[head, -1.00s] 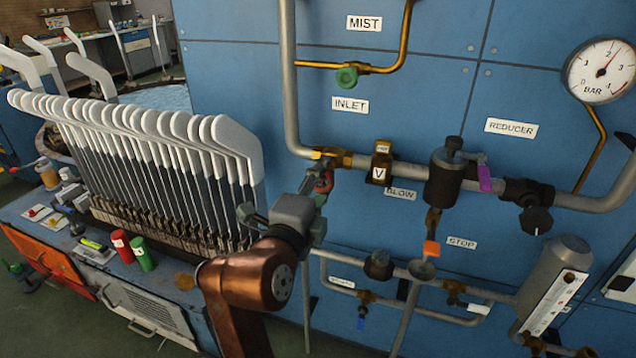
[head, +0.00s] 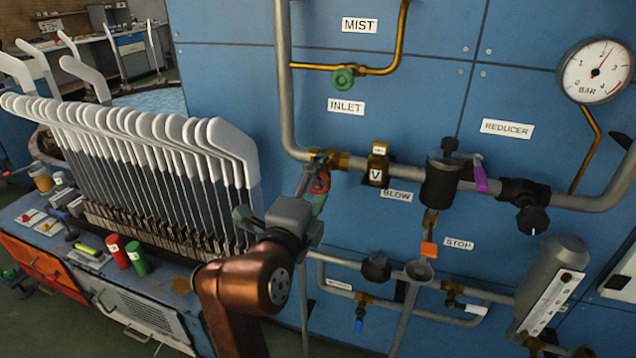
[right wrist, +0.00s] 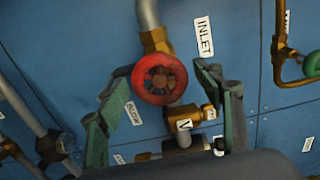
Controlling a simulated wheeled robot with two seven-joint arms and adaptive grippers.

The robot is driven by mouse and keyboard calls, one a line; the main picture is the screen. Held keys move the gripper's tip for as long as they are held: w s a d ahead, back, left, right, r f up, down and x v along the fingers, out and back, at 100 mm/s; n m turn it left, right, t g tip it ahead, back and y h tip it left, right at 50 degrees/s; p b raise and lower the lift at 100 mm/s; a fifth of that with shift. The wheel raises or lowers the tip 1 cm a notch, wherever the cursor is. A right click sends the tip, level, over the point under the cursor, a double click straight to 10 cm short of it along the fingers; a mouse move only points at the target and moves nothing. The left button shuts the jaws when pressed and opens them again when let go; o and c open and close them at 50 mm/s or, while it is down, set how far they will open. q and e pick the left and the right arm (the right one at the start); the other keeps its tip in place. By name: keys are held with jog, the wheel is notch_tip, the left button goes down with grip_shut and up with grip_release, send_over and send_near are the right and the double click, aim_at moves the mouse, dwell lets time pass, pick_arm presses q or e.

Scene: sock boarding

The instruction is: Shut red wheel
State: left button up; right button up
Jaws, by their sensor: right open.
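The red wheel (head: 323,181) is a small round handwheel at the brass fitting at the left end of the horizontal pipe, partly hidden by my right gripper in the head view. In the right wrist view the red wheel (right wrist: 160,78) shows whole, facing the camera. My right gripper (head: 290,195) is close in front of it. Its two green fingers are spread wide, one on each side of the wheel in the wrist view (right wrist: 163,80), with visible gaps. It is open and holds nothing. My left gripper is not in view.
A green wheel (head: 344,78) sits on the brass MIST line above. A brass valve (head: 378,152) and a dark fitting with a purple lever (head: 480,178) lie to the right. A rack of white-tipped boards (head: 150,150) stands close on the left. A pressure gauge (head: 596,72) is upper right.

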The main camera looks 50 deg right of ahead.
jog(key=v, duration=1.2)
dwell(0.3)
